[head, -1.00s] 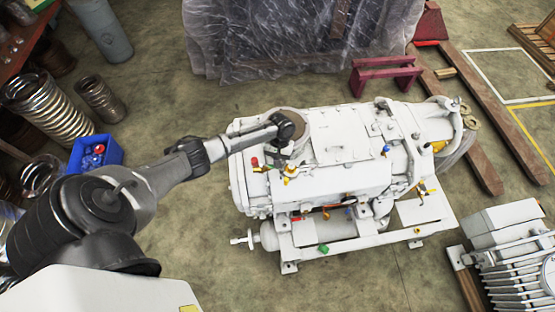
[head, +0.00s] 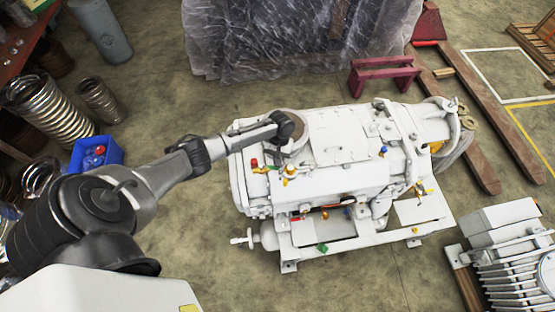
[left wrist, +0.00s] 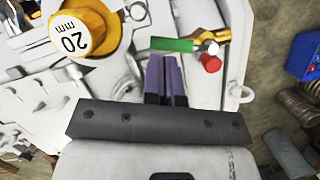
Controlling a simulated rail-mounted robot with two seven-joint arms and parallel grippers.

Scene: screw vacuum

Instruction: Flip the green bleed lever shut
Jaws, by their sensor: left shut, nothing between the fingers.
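The green bleed lever (left wrist: 172,45) lies sideways in the left wrist view, on the white pump (head: 335,180). Its right end meets a brass-coloured fitting (left wrist: 211,36) beside a red cap (left wrist: 211,63). My left gripper (left wrist: 163,58) is shut and empty. Its two purple fingers lie side by side, tips just below the lever's middle in the picture; I cannot tell if they touch it. In the head view my left arm reaches over the pump, and its fingers are hidden. My right gripper is out of view.
A yellow knob marked 20 mm (left wrist: 80,32) stands left of the lever in the wrist view. Another green piece (head: 322,247) sits on the pump's front frame. A blue bin (head: 96,153) and metal coils (head: 48,112) stand left of the pump.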

